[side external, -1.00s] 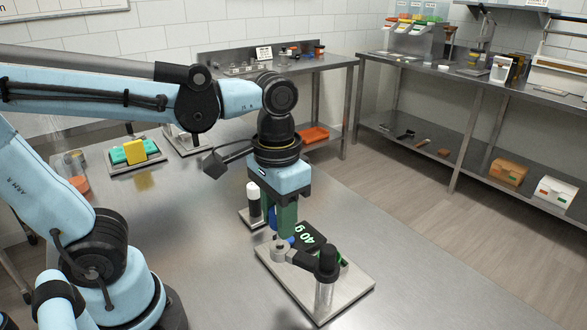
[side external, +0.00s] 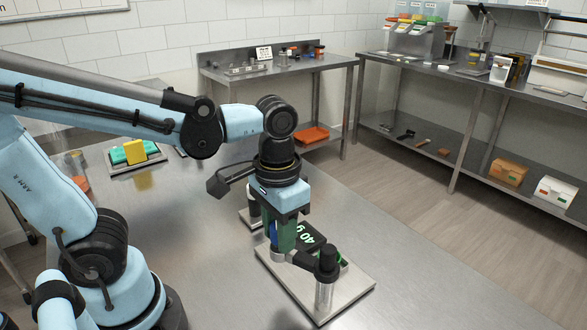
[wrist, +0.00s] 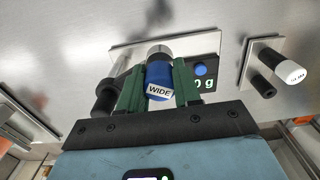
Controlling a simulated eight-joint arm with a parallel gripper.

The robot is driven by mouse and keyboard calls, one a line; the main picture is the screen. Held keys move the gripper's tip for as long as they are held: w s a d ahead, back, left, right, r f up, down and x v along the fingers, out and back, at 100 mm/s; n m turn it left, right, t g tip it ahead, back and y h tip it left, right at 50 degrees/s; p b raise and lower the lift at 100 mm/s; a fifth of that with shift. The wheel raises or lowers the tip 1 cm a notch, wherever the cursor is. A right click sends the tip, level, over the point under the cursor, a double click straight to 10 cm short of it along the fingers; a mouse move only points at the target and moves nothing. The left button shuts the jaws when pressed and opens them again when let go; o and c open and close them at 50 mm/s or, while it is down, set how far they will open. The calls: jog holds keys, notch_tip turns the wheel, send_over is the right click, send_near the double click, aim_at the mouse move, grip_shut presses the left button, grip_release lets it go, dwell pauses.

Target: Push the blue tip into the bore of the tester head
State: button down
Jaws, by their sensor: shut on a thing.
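The blue tip (wrist: 160,78), labelled "WIDE", is between my green fingers in the wrist view; a sliver of it (side external: 274,232) shows in the side view. My gripper (side external: 284,244) is shut on it, pointing down over the tester head (side external: 278,256). The grey head also shows just past the tip's far end in the wrist view (wrist: 159,52). The tip looks roughly in line with the head, but the bore is hidden, so I cannot tell whether the tip has entered it. The tester's display (side external: 308,236) reads "40 g".
The tester's base plate (side external: 340,290) carries a post with a black cap (side external: 327,260) right of the head. A small plate with a white-capped black peg (wrist: 289,73) stands close behind. A tray with green and yellow blocks (side external: 136,152) is far left. The right front table is clear.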

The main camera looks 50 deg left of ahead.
jog(key=shift+f, duration=0.85)
dwell(1.1)
jog(key=shift+r, duration=2.95)
jog(key=shift+f, duration=0.15)
jog(key=shift+f, duration=2.8)
